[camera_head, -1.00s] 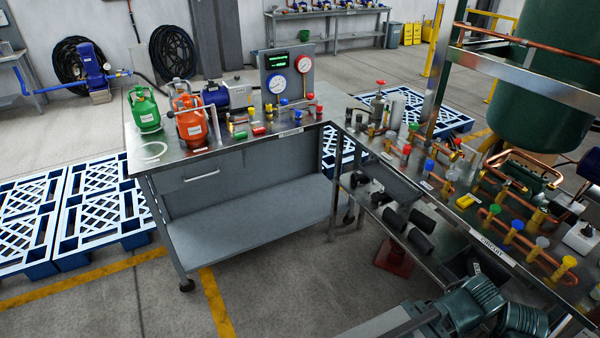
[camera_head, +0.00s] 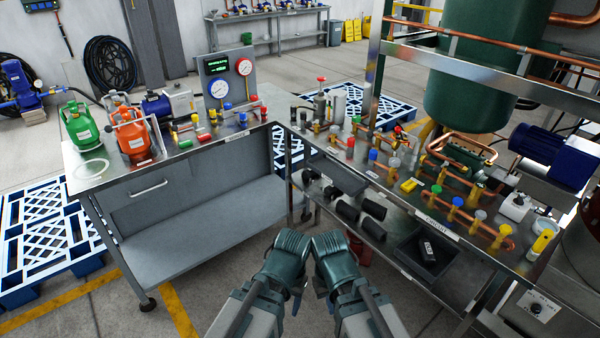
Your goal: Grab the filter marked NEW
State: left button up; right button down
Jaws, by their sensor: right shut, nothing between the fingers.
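Several dark cylinders, which look like filters, lie on the lower shelf of the right-hand bench; one (camera_head: 347,211) is near its front edge. A dark block-like piece with a white label (camera_head: 428,251) lies in a dark tray at the right end of that shelf. The label is too small for me to read, so I cannot tell which piece is marked NEW. My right gripper (camera_head: 332,256) is at the bottom middle, in front of the bench and apart from it, shut and empty. My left gripper (camera_head: 282,258) is beside it; its fingers do not show clearly.
The bench top (camera_head: 340,150) above the shelf carries valves and copper pipes, with a metal frame rising from it. A grey workbench (camera_head: 200,212) with green and orange cylinders stands at the left. Blue pallets (camera_head: 48,230) lie on the floor beyond.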

aim_at(306, 174)
jog(key=i+j+z, duration=0.1)
jog(key=z, duration=0.65)
jog(key=i+j+z, duration=0.2)
jog(key=j, duration=0.15)
jog(key=j+z, duration=0.25)
jog(key=j, duration=0.15)
jog(key=i+j+z, duration=0.2)
jog(key=j, duration=0.2)
jog(key=i+j, duration=0.1)
jog(key=j, duration=0.55)
jog(key=j+z, duration=0.1)
jog(key=j, duration=0.55)
jog(key=i, duration=0.05)
